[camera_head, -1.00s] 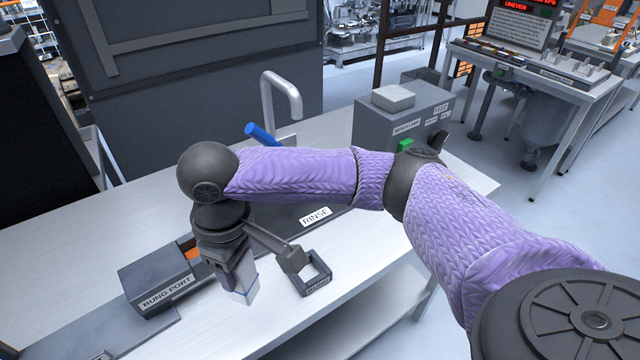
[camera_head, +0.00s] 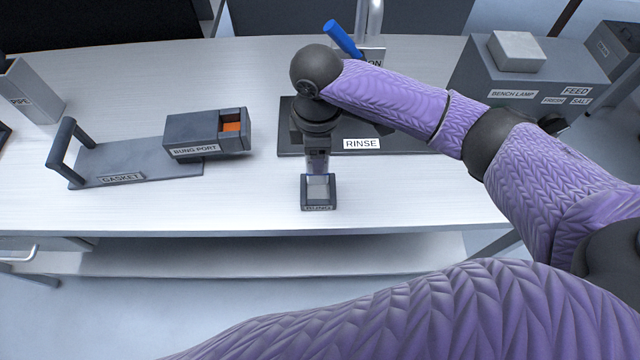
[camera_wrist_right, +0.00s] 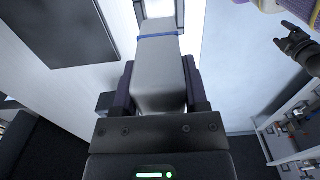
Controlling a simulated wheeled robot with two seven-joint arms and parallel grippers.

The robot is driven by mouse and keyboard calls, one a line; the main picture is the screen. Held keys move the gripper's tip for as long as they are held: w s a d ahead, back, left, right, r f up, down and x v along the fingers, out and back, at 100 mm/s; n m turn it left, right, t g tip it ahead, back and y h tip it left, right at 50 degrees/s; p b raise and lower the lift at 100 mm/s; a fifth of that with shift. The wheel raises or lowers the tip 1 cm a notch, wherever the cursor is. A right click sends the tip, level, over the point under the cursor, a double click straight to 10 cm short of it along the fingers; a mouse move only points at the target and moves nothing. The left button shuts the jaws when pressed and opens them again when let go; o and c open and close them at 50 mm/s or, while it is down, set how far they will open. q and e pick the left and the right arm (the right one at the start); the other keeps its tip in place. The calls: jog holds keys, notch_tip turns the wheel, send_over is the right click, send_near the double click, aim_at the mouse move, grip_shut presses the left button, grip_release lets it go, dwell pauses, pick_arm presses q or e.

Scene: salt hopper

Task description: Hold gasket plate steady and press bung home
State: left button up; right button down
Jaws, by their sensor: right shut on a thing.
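The gasket plate (camera_head: 130,168) lies flat on the bench in the head view, its upright handle at the left end. The bung port (camera_head: 195,138), a dark block with an orange-lined opening, stands at its right end. My right gripper (camera_head: 318,168) is shut on the bung (camera_wrist_right: 160,75), a grey block with a blue band, pointing down.
The dark rinse mat (camera_head: 410,140) lies behind my right gripper, with a blue-handled item (camera_head: 343,38) behind it. A grey feed box (camera_head: 530,85) stands at the right. A grey pipe box (camera_head: 32,92) is at the left. Bench in front of the plate is bare.

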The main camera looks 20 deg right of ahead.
notch_tip(320, 180, down, 7)
jog(key=shift+r+b, duration=0.1)
jog(key=shift+b, duration=0.35)
pick_arm(q)
jog(key=shift+d+f, duration=0.65)
jog(key=shift+f, duration=0.05)
pick_arm(e)
jog(key=shift+f, duration=0.2)
jog(key=shift+f, duration=0.1)
